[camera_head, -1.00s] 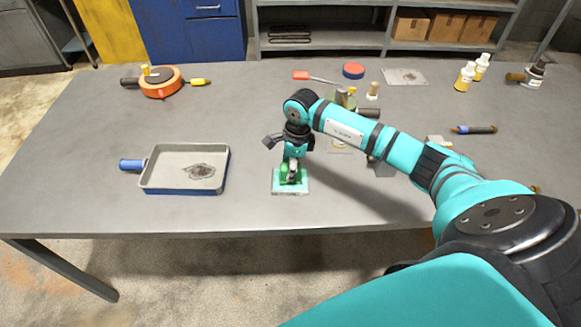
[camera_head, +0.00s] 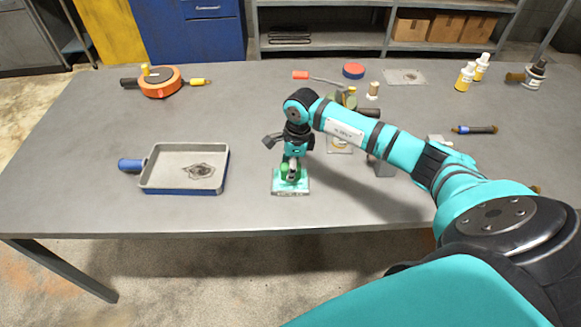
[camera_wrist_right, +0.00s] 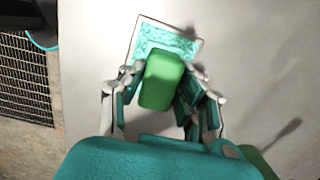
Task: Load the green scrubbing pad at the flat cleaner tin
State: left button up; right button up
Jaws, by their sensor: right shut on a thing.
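The green scrubbing pad (camera_wrist_right: 162,80) is between the fingers of my right gripper (camera_wrist_right: 160,88), which is shut on it. In the head view my right gripper (camera_head: 291,168) is low over the flat cleaner tin (camera_head: 291,188), near the table's front edge. The tin also shows in the right wrist view (camera_wrist_right: 182,46), with a pale rim and teal contents. The pad overlaps the tin's near part in that view. I cannot tell whether the pad touches the contents. My left gripper is not in view.
A grey tray with a blue handle (camera_head: 153,181) lies to the left, with a dark stain in it. An orange round tool (camera_head: 161,86) is at the back left. The table between tray and tin is clear.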

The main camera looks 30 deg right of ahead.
jog(key=shift+s, duration=0.1)
dwell(0.3)
jog(key=shift+r+p, duration=0.6)
jog(key=shift+r, duration=0.35)
jog(key=shift+r+p, duration=1.35)
jog(key=shift+r, duration=1.2)
jog(key=shift+a, duration=0.25)
jog(key=s+a+r+n+g+b, duration=0.1)
jog(key=s+a+n, duration=0.5)
jog(key=n, duration=0.6)
jog(key=s+a+r+n+g+h+b, duration=0.1)
jog(key=s+a+r+n+b, duration=0.2)
jog(key=n, duration=0.9)
jog(key=shift+s+a+r+b, duration=0.4)
jog(key=shift+s+a+b, duration=1.4)
jog(key=shift+s, duration=1.05)
